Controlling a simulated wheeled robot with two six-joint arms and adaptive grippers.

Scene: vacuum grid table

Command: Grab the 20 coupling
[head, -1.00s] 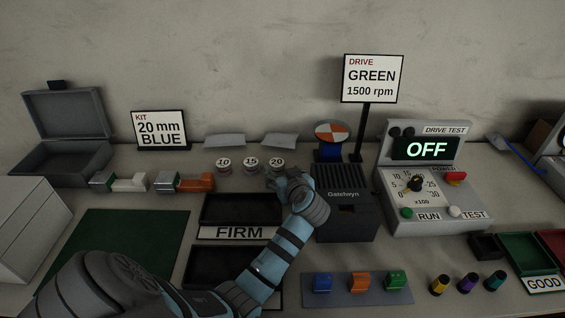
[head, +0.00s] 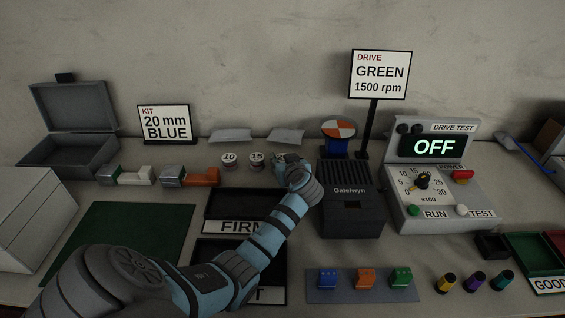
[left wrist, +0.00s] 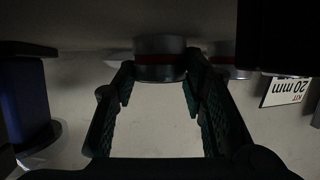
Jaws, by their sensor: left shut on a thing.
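The 20 coupling (head: 278,156) is at the right end of a row of round couplings on the table, mostly covered by my left arm's wrist. In the left wrist view a grey cylinder with a red band (left wrist: 160,58), which appears to be this coupling, sits between the two fingertips of my left gripper (left wrist: 160,76). The fingers are shut on its sides. I cannot tell whether it is off the table. The 15 coupling (head: 256,159) and the 10 coupling (head: 229,159) stand to its left. My right gripper is not in view.
A black Gatelwyn box (head: 350,205) stands close right of my left wrist. Behind are pale packets (head: 286,135), the DRIVE sign (head: 380,75) and a disc on a blue stand (head: 338,130). A black tray (head: 225,203) lies in front.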

